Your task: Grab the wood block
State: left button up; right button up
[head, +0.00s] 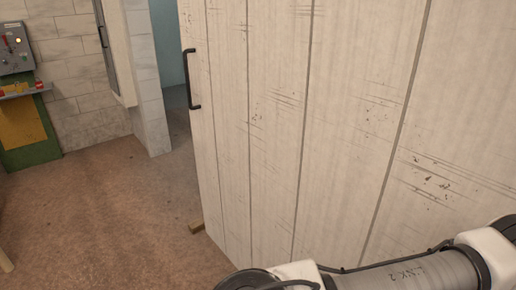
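Part of my arm crosses the bottom right of the head view, in front of the door. Neither of my grippers is in view.
The plank door (300,120) with a black handle (190,80) fills the right side. A doorway opens behind its left edge. A control panel (15,48) and a green and yellow stand (25,125) are at the far left. The floor (100,210) between is clear.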

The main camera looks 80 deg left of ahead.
aim_at(198, 226)
jog(key=u, duration=3.3)
jog(key=z, duration=0.9)
jog(key=i+j+z, duration=0.15)
jog(key=j+z, duration=0.25)
jog(key=j, duration=0.15)
jog(key=i+j+z, duration=0.1)
jog(key=j+z, duration=0.25)
jog(key=j, duration=0.25)
jog(key=j+z, duration=0.4)
jog(key=j, duration=0.2)
jog(key=j+z, duration=0.4)
jog(key=j, duration=0.2)
jog(key=k+j, duration=0.1)
jog(key=j, duration=0.8)
jog(key=k+j+z, duration=0.1)
jog(key=j, duration=0.35)
jog(key=k+j, duration=0.15)
jog(key=j, duration=0.25)
jog(key=k+j, duration=0.1)
jog(key=j, duration=0.35)
jog(key=k+j, duration=0.1)
jog(key=j, duration=0.35)
jog(key=k+j+z, duration=0.1)
jog(key=j, duration=0.35)
